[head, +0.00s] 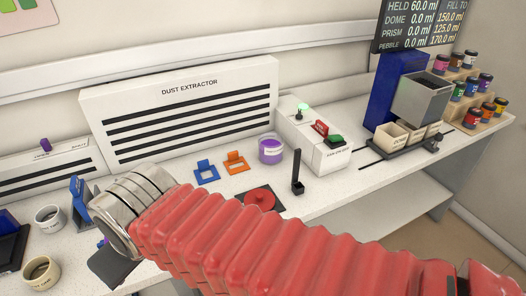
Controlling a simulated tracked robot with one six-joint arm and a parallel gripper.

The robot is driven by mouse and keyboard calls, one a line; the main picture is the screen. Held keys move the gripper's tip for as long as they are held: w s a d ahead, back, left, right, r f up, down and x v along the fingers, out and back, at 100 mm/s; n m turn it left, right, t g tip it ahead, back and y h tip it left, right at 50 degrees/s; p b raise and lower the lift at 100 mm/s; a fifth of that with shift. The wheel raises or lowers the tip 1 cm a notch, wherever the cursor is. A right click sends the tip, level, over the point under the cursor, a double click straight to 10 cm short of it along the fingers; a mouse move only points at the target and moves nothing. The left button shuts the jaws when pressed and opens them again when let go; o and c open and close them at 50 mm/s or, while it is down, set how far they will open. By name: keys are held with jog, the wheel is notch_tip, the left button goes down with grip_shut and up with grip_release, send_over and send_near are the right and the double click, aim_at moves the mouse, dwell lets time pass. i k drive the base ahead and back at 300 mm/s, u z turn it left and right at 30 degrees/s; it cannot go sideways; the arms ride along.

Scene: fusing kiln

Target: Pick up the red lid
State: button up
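A flat round red piece with a small raised middle (260,197), which looks like the red lid, lies on a dark square on the white worktop. It is just above my red ribbed arm in the picture, and the arm hides the square's lower part. My arm crosses the foreground and ends in a metal collar at the left. A dark part below that collar seems to belong to my gripper (112,268). It is well to the left of the red piece, apart from it. The fingertips cannot be made out, nor whether they hold anything.
A black upright post (297,173) stands close right of the red piece. A purple jar (271,150), blue stand (206,173) and orange stand (236,163) are behind it. A white switch box (322,153) is further right. Cups (41,272) stand at the left.

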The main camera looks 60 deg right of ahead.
aim_at(264, 198)
jog(key=z, duration=0.25)
jog(key=k, duration=0.7)
jog(key=z, duration=0.65)
jog(key=k, duration=0.6)
jog(key=z, duration=0.25)
jog(key=i, duration=1.2)
jog(key=z, duration=0.5)
